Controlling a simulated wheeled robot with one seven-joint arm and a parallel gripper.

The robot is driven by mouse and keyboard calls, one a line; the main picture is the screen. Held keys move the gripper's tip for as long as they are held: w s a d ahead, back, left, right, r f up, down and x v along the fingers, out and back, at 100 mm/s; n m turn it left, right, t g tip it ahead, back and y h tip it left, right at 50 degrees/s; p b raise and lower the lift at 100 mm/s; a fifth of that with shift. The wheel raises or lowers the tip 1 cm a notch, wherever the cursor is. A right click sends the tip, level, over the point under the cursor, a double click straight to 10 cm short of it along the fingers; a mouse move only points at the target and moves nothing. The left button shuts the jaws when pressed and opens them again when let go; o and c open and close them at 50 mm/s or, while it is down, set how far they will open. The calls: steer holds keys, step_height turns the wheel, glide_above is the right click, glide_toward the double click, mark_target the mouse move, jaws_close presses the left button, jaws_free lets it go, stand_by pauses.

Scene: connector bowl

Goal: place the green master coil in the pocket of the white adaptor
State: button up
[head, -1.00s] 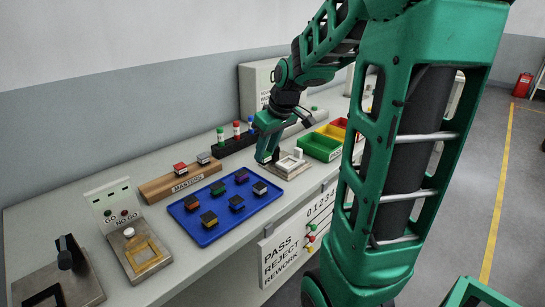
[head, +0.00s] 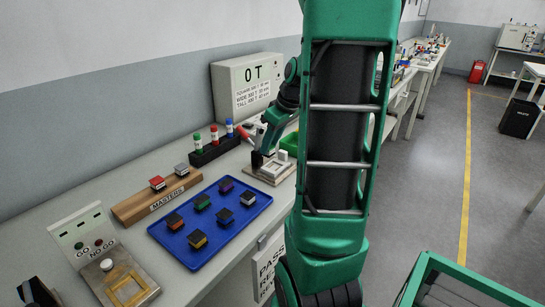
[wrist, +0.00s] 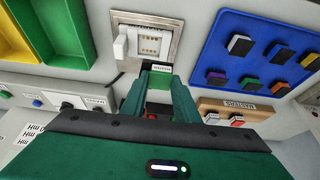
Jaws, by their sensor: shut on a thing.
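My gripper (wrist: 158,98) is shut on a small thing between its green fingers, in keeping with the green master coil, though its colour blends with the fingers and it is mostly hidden. In the head view my gripper (head: 261,154) is low beside the left edge of the beige fixture (head: 256,175) that carries the white adaptor (head: 283,156). In the wrist view the white adaptor (wrist: 121,46) lies ahead of the fingertips, with its pale square pocket (wrist: 150,42) showing. The held thing appears outside the pocket.
The wooden masters rack (head: 135,209) holds a red and a grey coil. The blue tray (head: 225,230) holds several coils, one green (head: 203,202). A dark holder (head: 212,152) with coloured-top bottles stands behind.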

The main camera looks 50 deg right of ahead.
steer(key=d+f, duration=0.1)
steer(key=d, duration=0.1)
steer(key=shift+s+d+f, duration=0.1)
steer(key=shift+d+f, duration=0.25)
steer(key=shift+f, duration=2)
steer(key=shift+f, duration=0.1)
steer(key=o, duration=0.8)
steer(key=v, duration=1.1)
steer(key=s+a+f+m+g, duration=0.1)
steer(key=s+a+f+m, duration=0.1)
steer(key=s+a, duration=0.3)
steer(key=s+a+f+m+g, duration=0.1)
steer(key=s+a+m+g, duration=0.1)
steer(key=s+a, duration=0.3)
steer(key=s+a+f+m+g, duration=0.1)
steer(key=s+a+f+m, duration=0.1)
steer(key=s+a, duration=0.4)
steer(key=shift+a+f+m+g, duration=0.15)
steer(key=shift+a+m, duration=0.15)
steer(key=shift+a, duration=1)
steer(key=shift+a+f+m+g, duration=0.15)
steer(key=shift+a+m, duration=0.15)
steer(key=shift+a, duration=1)
